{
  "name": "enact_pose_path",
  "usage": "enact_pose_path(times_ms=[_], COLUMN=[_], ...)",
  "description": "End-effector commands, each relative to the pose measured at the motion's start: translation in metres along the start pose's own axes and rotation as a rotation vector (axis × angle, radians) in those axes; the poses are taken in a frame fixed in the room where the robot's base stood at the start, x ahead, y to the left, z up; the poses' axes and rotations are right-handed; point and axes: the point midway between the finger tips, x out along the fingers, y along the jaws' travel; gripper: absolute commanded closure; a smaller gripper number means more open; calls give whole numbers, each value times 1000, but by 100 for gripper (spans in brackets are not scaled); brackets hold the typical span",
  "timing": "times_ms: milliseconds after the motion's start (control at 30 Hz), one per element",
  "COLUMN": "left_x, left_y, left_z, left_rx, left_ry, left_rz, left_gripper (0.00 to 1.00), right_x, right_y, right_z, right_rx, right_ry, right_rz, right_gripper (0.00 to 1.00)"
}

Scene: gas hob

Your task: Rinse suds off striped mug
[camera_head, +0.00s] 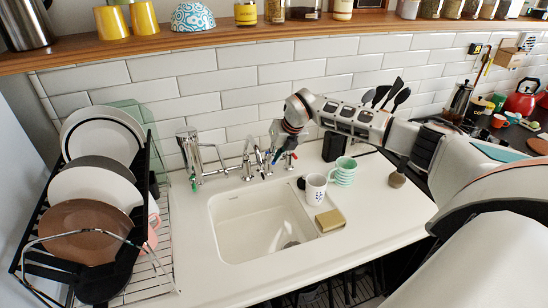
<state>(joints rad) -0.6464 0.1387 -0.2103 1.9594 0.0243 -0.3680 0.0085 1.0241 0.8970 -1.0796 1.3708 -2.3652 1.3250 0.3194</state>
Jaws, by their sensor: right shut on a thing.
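A green-and-white striped mug (344,171) stands upright on the counter right of the sink, behind a white mug with dark marks (315,189). Suds on it are too small to make out. The white sink (250,241) is empty, with a drain at its lower right. A chrome tap (248,160) stands behind the sink. My right gripper (281,156) is at the tap's right side, shut on what looks like a tap handle; its fingertips are small and partly hidden. My left gripper is not in view.
A dish rack (75,262) with several plates stands at left. A brush (398,176) stands right of the mugs. My right arm spans above the counter behind the mugs. The front right counter is clear.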

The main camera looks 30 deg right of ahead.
Motion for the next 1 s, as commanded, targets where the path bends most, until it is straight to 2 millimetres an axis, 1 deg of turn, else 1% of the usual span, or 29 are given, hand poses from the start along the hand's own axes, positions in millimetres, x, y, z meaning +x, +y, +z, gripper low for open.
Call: enact_pose_path(times_ms=[233, 500, 700, 967, 1000], left_x=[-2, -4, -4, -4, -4], left_y=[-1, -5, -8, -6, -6], left_z=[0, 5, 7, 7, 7], left_rx=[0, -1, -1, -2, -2], left_ry=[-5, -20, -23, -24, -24], left_rz=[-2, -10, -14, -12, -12], left_gripper=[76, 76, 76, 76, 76], right_x=[-2, -2, -2, -2, -2], right_y=[-9, -17, -18, -18, -18], right_z=[3, 6, 7, 7, 7], right_rx=[-126, -277, -321, -324, -323], right_ry=[29, 60, 67, 67, 67], right_rz=[51, 115, 133, 134, 134], right_gripper=[100, 100, 100, 100, 90])
